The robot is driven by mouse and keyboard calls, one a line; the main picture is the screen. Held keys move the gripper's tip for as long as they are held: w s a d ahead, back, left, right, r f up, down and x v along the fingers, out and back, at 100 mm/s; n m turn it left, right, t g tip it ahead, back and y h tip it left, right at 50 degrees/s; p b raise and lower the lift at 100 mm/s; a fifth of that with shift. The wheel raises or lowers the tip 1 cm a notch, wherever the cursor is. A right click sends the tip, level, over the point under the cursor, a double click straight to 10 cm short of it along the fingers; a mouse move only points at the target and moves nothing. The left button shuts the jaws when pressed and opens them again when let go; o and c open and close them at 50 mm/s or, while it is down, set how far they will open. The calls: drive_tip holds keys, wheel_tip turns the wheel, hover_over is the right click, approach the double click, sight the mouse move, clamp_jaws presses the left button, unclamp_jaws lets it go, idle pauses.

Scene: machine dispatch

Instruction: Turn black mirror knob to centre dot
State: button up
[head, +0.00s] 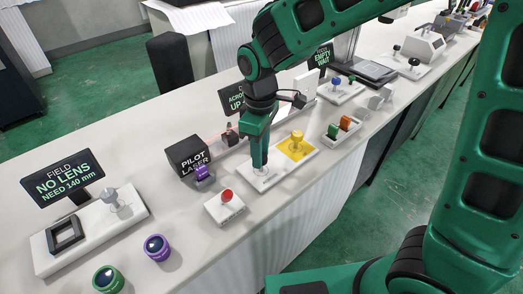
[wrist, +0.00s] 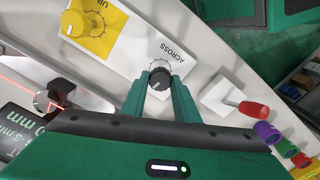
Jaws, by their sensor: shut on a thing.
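The black knob (wrist: 159,80) sits on a white plate marked ACROSS, with a ring of tick marks around it, in the wrist view. A pale pointer line shows on its top toward the lower left; I cannot tell which mark it meets. My gripper (wrist: 160,84) is shut on the knob, one green finger on each side. In the head view my gripper (head: 259,168) points straight down on the white plate (head: 262,182) and hides the knob. The sign with ACROSS and UP (head: 231,98) is partly hidden by my arm.
The yellow knob (head: 296,138) marked UP is on the same plate, close beside. The red-knobbed block (head: 226,196), purple piece (head: 203,174) and pilot laser box (head: 187,154) stand near. A red beam passes a black-topped mount (wrist: 62,92). The green and orange pieces (head: 345,122) are farther right.

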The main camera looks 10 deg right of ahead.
drive_tip(key=m, duration=0.2)
drive_tip(key=w+m, duration=0.1)
drive_tip(key=m, duration=0.2)
drive_tip(key=shift+d+r, duration=0.15)
drive_tip(key=shift+m, duration=0.3)
idle(0.3)
drive_tip(key=o, duration=1.1)
drive_tip(key=shift+s, duration=0.1)
drive_tip(key=shift+c, duration=0.2)
drive_tip(key=shift+s, duration=0.1)
drive_tip(key=shift+r, duration=0.15)
wheel_tip(320, 180, up, 10)
drive_tip(key=shift+r, duration=0.1)
